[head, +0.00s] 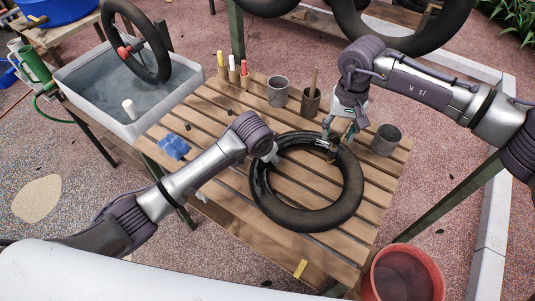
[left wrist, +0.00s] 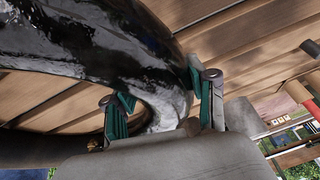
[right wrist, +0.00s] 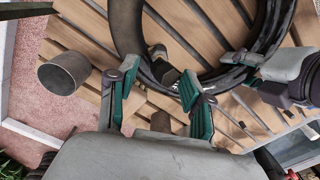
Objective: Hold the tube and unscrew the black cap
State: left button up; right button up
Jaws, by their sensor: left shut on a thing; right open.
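The black tube (head: 315,215) lies as a ring on the slatted wooden table. My left gripper (head: 268,156) is shut on the tube's left side; in the left wrist view its fingers (left wrist: 162,108) stand on either side of the glossy black tube (left wrist: 95,40). My right gripper (head: 338,137) is open over the far right part of the ring. In the right wrist view its fingers (right wrist: 158,95) are apart, with nothing clearly between them. A small stub (right wrist: 157,51) shows beside the tube there, probably the valve. I cannot make out the black cap on it.
Capped bottles (head: 232,70) stand at the back edge. A blue cloth (head: 173,147) lies left. A water basin (head: 90,90) and a red bucket (head: 403,275) flank the table.

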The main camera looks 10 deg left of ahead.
jog(key=shift+r, duration=0.1)
jog(key=shift+r, duration=2.4)
jog(key=shift+c, duration=0.7)
jog(key=m, duration=0.1)
jog(key=a+m, duration=0.1)
jog(key=m, duration=0.1)
jog(key=r+m, duration=0.1)
jog(key=m, duration=0.1)
jog(key=shift+s+a+h, duration=0.25)
jog(key=shift+h, duration=0.15)
jog(key=shift+w+d+f+m+t+h, duration=0.1)
jog(key=shift+f+m+t+h, duration=0.3)
jog(key=shift+f+m, duration=1.65)
jog(key=shift+s+f+m+t+h, duration=0.15)
jog(key=shift+m+h, duration=0.3)
jog(key=shift+m, duration=3.45)
jog(key=shift+w+d+f+m+t+h, duration=0.15)
jog(key=shift+f+m+t+h, duration=0.6)
jog(key=shift+m, duration=2.2)
